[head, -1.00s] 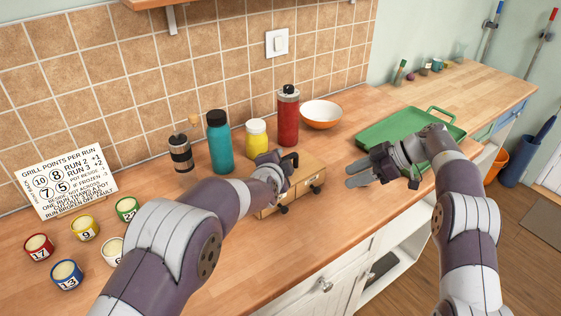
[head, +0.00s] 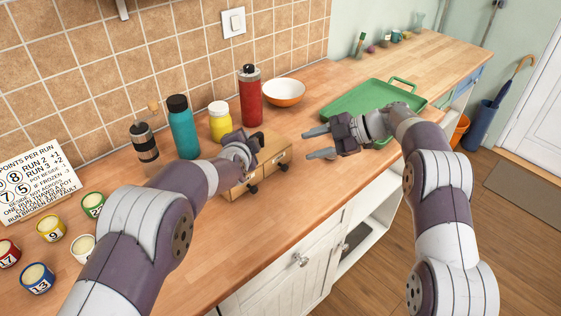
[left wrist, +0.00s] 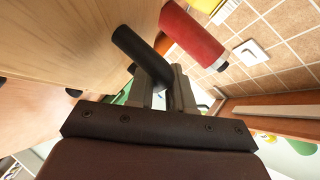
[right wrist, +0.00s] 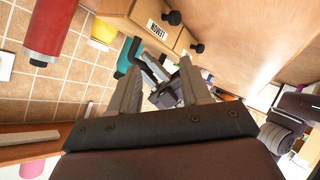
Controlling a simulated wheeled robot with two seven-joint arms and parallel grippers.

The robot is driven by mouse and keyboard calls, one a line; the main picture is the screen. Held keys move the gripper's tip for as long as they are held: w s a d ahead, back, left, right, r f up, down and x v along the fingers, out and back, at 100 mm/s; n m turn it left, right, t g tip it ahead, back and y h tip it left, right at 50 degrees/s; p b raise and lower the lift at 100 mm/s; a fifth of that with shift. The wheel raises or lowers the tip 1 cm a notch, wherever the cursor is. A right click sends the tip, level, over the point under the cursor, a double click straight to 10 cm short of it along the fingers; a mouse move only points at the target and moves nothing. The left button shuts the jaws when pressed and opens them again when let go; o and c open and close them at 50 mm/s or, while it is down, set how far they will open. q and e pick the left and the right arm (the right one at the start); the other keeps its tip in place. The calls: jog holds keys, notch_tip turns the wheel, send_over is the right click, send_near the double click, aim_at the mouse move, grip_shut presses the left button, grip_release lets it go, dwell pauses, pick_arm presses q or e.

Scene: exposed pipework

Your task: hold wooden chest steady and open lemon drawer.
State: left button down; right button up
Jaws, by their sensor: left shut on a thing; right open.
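The wooden chest (head: 244,184) stands on the counter, with two front drawers and black knobs. In the right wrist view the chest shows upside down, and a drawer with a label reading LEMON (right wrist: 158,29) is beside a black knob (right wrist: 173,18). This lemon drawer (head: 279,163) is the right one in the head view and looks closed. My left gripper (head: 238,143) is shut on the black handle (left wrist: 140,50) at the chest's top. My right gripper (head: 318,143) is open and empty, right of the chest and apart from it, fingers pointing left.
Behind the chest stand a teal bottle (head: 182,130), a yellow jar (head: 220,124), a red bottle (head: 250,98) and an orange-white bowl (head: 283,92). A green tray (head: 350,103) lies behind my right gripper. Small numbered pots sit at the left.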

jog(key=s+r+n+t+y, duration=0.1)
jog(key=s+n+t, duration=0.15)
jog(key=n, duration=0.55)
jog(key=n+t+h, duration=0.3)
jog(key=n+t, duration=0.2)
jog(key=n, duration=0.7)
send_near(287, 168)
jog(key=v, duration=0.3)
jog(key=shift+s+d+r, duration=0.1)
jog(key=shift+s+r, duration=0.1)
jog(key=shift+r, duration=0.1)
jog(key=shift+f+n+t, duration=0.2)
jog(key=shift+n+t, duration=0.05)
jog(key=shift+n, duration=0.15)
jog(key=x, duration=1.1)
jog(key=shift+w+a+f, duration=0.1)
jog(key=shift+a+f, duration=0.1)
jog(key=shift+a, duration=0.15)
jog(key=shift+c, duration=0.3)
